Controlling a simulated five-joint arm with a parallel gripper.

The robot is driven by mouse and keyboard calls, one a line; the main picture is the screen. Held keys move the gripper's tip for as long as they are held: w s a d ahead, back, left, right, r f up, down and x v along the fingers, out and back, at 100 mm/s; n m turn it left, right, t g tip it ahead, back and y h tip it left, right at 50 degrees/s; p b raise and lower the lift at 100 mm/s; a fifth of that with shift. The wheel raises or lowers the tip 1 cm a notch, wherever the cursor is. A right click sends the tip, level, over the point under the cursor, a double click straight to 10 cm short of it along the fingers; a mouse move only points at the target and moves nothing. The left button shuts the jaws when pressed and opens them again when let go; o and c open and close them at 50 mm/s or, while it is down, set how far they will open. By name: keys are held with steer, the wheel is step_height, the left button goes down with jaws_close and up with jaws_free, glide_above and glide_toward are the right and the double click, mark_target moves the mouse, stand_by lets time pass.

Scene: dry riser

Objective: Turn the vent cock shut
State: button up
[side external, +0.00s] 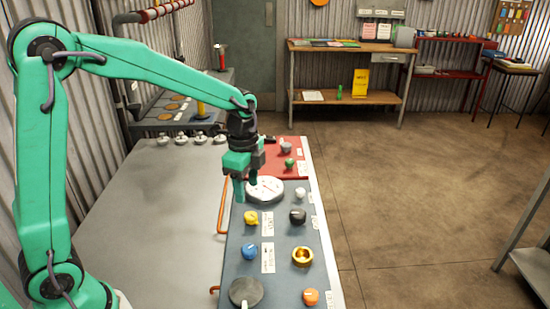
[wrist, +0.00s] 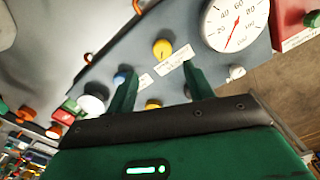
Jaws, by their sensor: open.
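The vent cock cannot be told apart by its label, as the labels are too small to read. Candidates on the blue-grey panel (side external: 275,232) are a yellow knob (side external: 251,217), a blue knob (side external: 250,252), a black knob (side external: 297,216), a white knob (side external: 300,193), a gold ring-shaped knob (side external: 302,257) and an orange knob (side external: 311,297). My gripper (side external: 247,190) is open and empty, above the panel by the white dial gauge. In the wrist view, the yellow knob (wrist: 162,49) shows beyond the fingertips; the gold knob (wrist: 152,104) is partly hidden.
The round gauge (side external: 265,189) stands close to my gripper. A red panel (side external: 285,157) with green and grey knobs lies behind it. An orange rail (side external: 222,205) runs along the panel's left edge. A grey disc (side external: 246,291) sits at the near end. The grey bench left is largely clear.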

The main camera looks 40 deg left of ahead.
mark_target(251, 215)
steer(key=shift+w+d+f+m, duration=0.1)
steer(key=shift+w+f+m, duration=0.25)
steer(key=shift+f, duration=0.1)
steer(key=shift+f, duration=0.1)
steer(key=shift+f, duration=3.85)
steer(key=shift+c, duration=0.2)
steer(key=c, duration=0.9)
